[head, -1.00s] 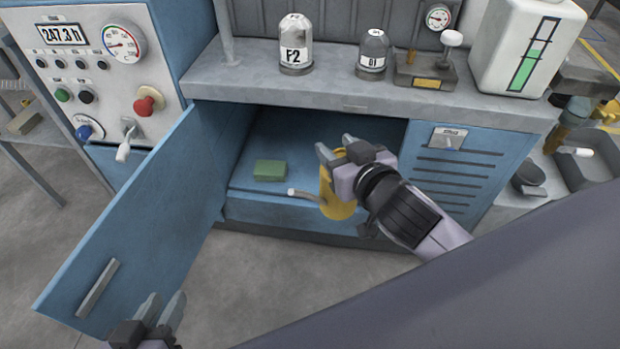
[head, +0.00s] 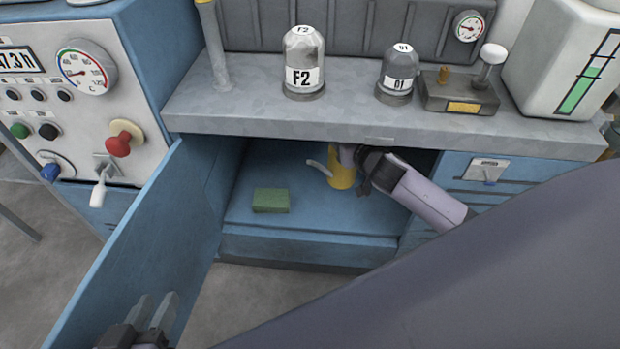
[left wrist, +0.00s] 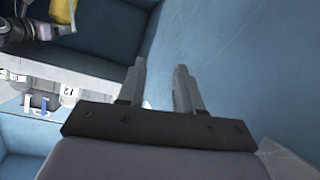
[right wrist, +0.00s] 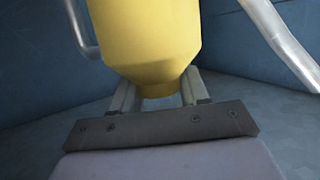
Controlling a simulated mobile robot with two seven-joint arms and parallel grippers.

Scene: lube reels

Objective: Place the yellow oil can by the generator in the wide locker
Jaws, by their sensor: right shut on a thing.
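The yellow oil can (head: 343,176) is inside the open wide locker (head: 310,246), under the bench top, near the locker's right side. My right gripper (right wrist: 155,90) is shut on the can; in the head view its fingers are partly hidden under the bench edge. In the right wrist view the yellow can (right wrist: 150,35) fills the space between the fingers, with its grey spout and handle to the sides. I cannot tell if the can touches the locker floor. My left gripper (head: 158,308) is open and empty by the open blue door (head: 140,240).
A green block (head: 270,200) lies on the locker floor, left of the can. The F2 canister (head: 303,65), the smaller G1 canister (head: 396,75) and a gauge block (head: 460,95) stand on the bench top (head: 260,115). The locker floor between block and can is clear.

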